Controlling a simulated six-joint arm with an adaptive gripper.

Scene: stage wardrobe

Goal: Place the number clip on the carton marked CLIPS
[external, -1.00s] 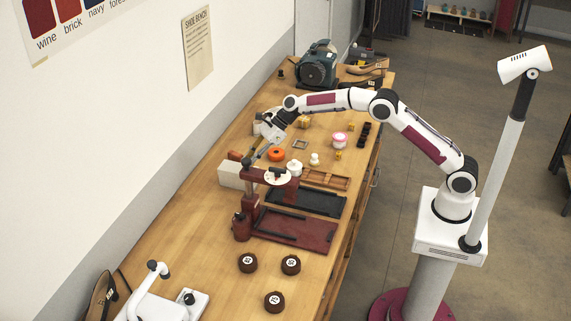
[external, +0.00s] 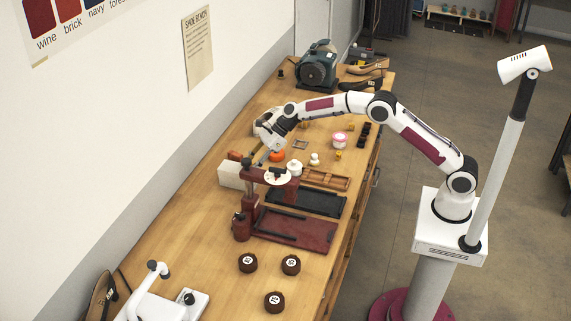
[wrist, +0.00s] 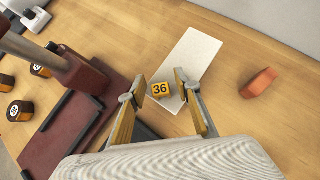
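The small yellow number clip (wrist: 161,89), marked 36, shows in the wrist view between and beyond my fingertips. It overlaps the near left part of the carton's white top; I cannot tell whether it rests there. My gripper (wrist: 161,82) has its fingers apart, with a gap on each side of the clip. The white carton (wrist: 198,52) lies beyond the fingers. In the external view the carton (external: 231,176) stands by the wall side of the bench, with my gripper (external: 262,162) above and right of it. Its CLIPS marking is not readable, and the clip is not discernible there.
A dark red press (external: 243,226) stands close in front of the carton, its arm near my gripper. An orange block (wrist: 259,80) lies right of the carton in the wrist view. An orange ring (external: 277,156) and a white jar (external: 295,167) stand nearby.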

